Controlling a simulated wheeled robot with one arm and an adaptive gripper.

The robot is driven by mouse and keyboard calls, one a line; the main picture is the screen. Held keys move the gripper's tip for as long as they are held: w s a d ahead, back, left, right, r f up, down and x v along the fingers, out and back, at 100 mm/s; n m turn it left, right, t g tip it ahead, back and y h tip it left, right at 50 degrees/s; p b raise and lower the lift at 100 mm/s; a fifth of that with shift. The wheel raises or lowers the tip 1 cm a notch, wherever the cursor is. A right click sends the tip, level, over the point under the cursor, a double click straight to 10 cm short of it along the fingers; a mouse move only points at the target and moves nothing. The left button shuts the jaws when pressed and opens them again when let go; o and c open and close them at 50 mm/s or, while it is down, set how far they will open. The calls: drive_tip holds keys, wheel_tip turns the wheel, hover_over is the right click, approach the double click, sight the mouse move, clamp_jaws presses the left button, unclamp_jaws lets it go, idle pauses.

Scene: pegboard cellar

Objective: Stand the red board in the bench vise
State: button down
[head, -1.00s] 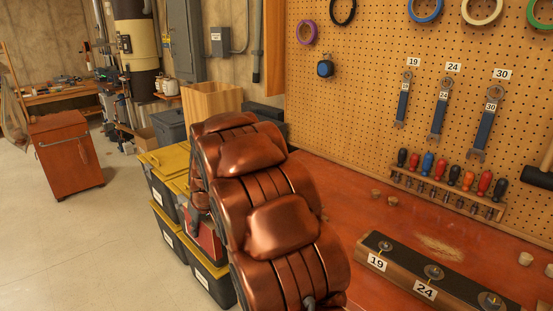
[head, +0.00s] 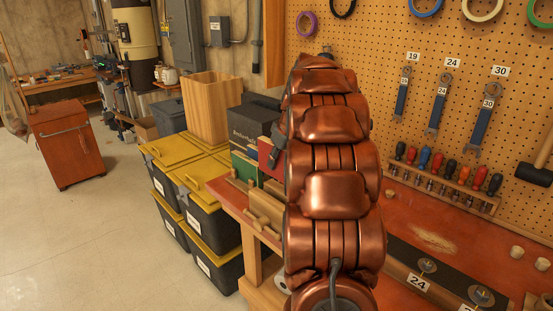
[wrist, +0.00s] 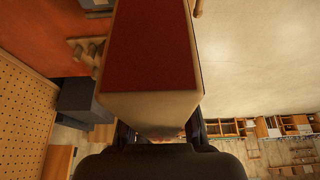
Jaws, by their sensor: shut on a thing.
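The red board (wrist: 150,45) fills the upper middle of the wrist view, its red face and a pale edge showing. My gripper (wrist: 160,132) is shut on its near end, with a dark finger on each side. In the head view, part of the red board (head: 266,157) shows left of my copper arm, above the bench's left end; my gripper is mostly hidden behind the arm. Pale wooden pieces (head: 264,206) at the bench's left end may be part of the vise, but I cannot tell. The board appears apart from them.
A black box (head: 246,130) and a green piece (head: 243,168) stand behind the red board. Yellow-lidded bins (head: 205,205) are stacked left of the bench. The floor at left is clear.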

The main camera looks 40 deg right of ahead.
sight(277, 177)
drive_tip(key=shift+f+b, duration=0.55)
drive_tip(key=shift+f, duration=2.3)
drive_tip(key=shift+b, duration=0.4)
drive_tip(key=shift+f, duration=0.15)
drive_tip(key=shift+f+b, duration=1.35)
drive_tip(key=shift+f, duration=0.05)
drive_tip(key=shift+f, duration=0.1)
drive_tip(key=shift+f+b, duration=0.4)
drive_tip(key=shift+f, duration=0.05)
drive_tip(key=c, duration=0.9)
unclamp_jaws()
drive_tip(key=shift+r, duration=0.2)
